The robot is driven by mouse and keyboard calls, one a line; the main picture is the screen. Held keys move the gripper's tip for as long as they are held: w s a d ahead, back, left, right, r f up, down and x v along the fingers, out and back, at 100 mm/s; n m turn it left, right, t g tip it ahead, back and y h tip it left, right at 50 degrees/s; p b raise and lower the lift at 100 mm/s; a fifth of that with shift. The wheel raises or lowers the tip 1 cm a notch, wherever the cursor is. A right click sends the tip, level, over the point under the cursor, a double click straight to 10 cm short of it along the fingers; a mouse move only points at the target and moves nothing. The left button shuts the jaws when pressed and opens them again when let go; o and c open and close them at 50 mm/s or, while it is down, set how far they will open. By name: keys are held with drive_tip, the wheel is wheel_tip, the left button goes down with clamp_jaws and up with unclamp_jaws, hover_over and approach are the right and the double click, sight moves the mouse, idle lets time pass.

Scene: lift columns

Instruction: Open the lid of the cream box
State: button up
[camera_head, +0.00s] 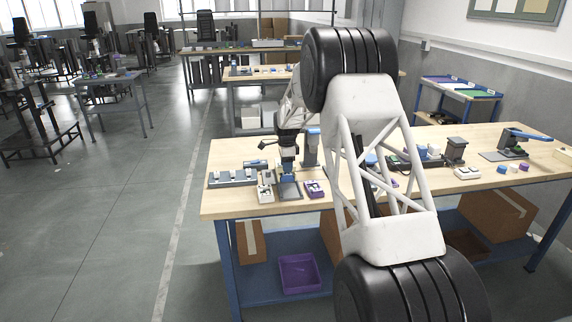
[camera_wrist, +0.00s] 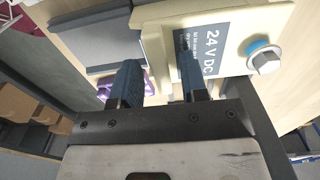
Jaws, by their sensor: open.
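The cream box (camera_head: 266,192) stands near the front left edge of the wooden bench. In the wrist view the cream box (camera_wrist: 152,42) is close up, with a dark "24 V DC" label and a bolt head on a blue ring (camera_wrist: 263,55). My gripper (camera_wrist: 160,78) is open, its two blue-dark fingers apart. The right finger overlaps the label in the picture; I cannot tell whether it touches. The left finger is beside the box. The lid's edge is not clear.
More parts lie along the bench (camera_head: 520,195) to the right. A purple bin (camera_head: 299,274) is on the lower shelf.

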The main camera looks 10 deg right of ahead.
drive_tip(key=c, duration=0.7)
drive_tip(key=shift+w, duration=3.95)
drive_tip(key=o, duration=0.7)
drive_tip(key=shift+r, duration=0.1)
drive_tip(key=shift+r, duration=2.9)
